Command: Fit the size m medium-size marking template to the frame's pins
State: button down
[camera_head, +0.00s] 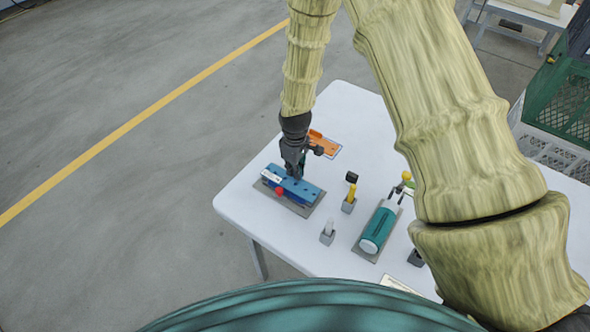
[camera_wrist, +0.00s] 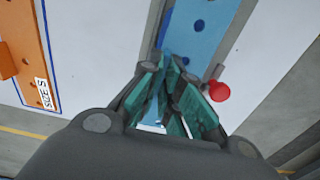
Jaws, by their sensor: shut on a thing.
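A blue marking template (camera_head: 299,187) with dark holes lies level over the frame, at the left part of the white table. It also shows in the wrist view (camera_wrist: 201,27). A white label (camera_head: 271,177) is at its left end, too small to read. My gripper (camera_head: 295,177) points down at the template's middle and is shut on it; the fingers (camera_wrist: 172,85) hide the gripped part. The frame's grey base (camera_head: 302,209) shows below, with a red knob (camera_head: 279,191) at the front. The pins are hidden, so I cannot tell whether the template is seated.
An orange template (camera_head: 331,149), labelled SIZE S in the wrist view (camera_wrist: 43,94), lies behind on the table (camera_head: 250,196). To the right stand a yellow-handled tool (camera_head: 351,191), a small grey holder (camera_head: 327,237) and a teal press-like device (camera_head: 379,228). A green crate (camera_head: 563,105) is farther right.

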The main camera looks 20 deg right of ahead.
jog(key=shift+f+b, duration=0.55)
jog(key=shift+f, duration=0.45)
dwell(0.5)
jog(key=c, duration=1.5)
grip_release()
jog(key=shift+c, duration=0.2)
jog(key=shift+r, duration=0.15)
jog(key=shift+r+p, duration=1.6)
jog(key=shift+r, duration=0.75)
